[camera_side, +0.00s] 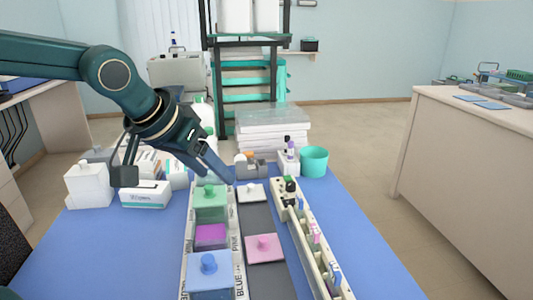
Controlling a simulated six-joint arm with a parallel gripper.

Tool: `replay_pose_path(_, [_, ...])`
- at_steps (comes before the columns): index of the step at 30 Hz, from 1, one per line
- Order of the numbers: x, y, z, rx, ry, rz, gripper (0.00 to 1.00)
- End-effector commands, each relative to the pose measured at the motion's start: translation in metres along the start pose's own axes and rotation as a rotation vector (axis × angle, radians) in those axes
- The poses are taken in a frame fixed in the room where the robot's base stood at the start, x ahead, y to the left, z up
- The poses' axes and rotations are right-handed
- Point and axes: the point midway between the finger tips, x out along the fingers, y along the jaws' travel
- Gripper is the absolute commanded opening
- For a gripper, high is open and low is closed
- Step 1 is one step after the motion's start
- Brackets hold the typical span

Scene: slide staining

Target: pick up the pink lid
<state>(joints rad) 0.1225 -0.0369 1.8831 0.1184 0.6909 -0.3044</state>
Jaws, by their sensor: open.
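The pink lid (265,249), flat with a small knob on top, lies on the dark grey strip (259,219) in the middle of the table. To its left is an uncovered jar with purple contents (211,236). My gripper (222,177) is open, above the far end of the jar row, near the green-lidded jar. It is up and to the left of the pink lid and apart from it. Its fingertips partly overlap each other in this view.
A green-lidded jar (210,203) and a blue-lidded jar (210,277) flank the purple one. A white lid (251,193) lies farther back on the strip. A long cream rack (307,248) with bottles stands right of the pink lid. The blue table surface (372,258) is clear at right.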

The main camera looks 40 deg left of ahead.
Motion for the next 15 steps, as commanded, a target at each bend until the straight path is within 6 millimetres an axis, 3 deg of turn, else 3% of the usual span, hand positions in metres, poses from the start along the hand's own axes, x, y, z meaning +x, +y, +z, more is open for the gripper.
replay_pose_path(5, [0.057, 0.025, -0.007, 0.03, -0.061, 0.004, 0.6])
replay_pose_path(9, [0.096, 0.039, 0.003, 0.064, -0.12, 0.002, 0.6])
replay_pose_path(15, [0.127, 0.048, 0.029, 0.104, -0.203, -0.006, 0.6])
